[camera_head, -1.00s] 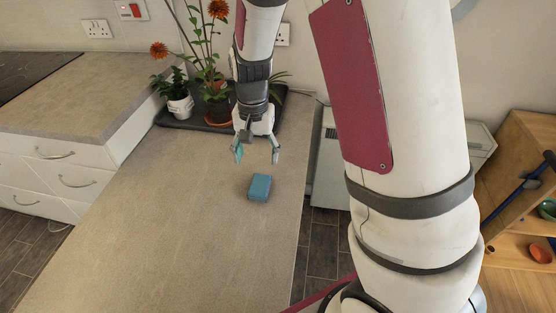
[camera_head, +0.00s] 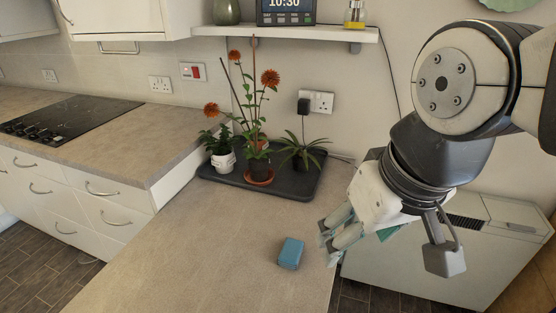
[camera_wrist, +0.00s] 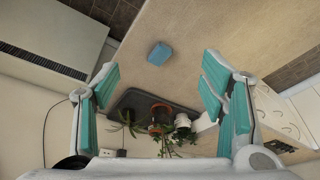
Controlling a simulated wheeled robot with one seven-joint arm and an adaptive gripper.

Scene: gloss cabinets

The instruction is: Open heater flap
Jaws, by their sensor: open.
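The white heater (camera_head: 405,272) stands on the floor past the right edge of the counter, with a dark grille on its top. A small dark slot shows at the right of its top (camera_head: 520,228); I cannot clearly make out the flap's outline. My gripper (camera_head: 328,243) is open and empty, above the counter's right edge, left of the heater and apart from it. My arm hides part of the heater's top. In the wrist view the heater (camera_wrist: 40,75) lies at upper left, beyond the left finger, with its slatted grille showing. The open fingers (camera_wrist: 160,75) have nothing between them.
A blue block (camera_head: 290,253) lies on the counter (camera_head: 200,255) close to my gripper. Potted plants stand on a dark tray (camera_head: 290,187) behind it. A shelf (camera_head: 285,34) hangs above. A plug (camera_head: 304,106) sits in a wall socket. The counter's front is clear.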

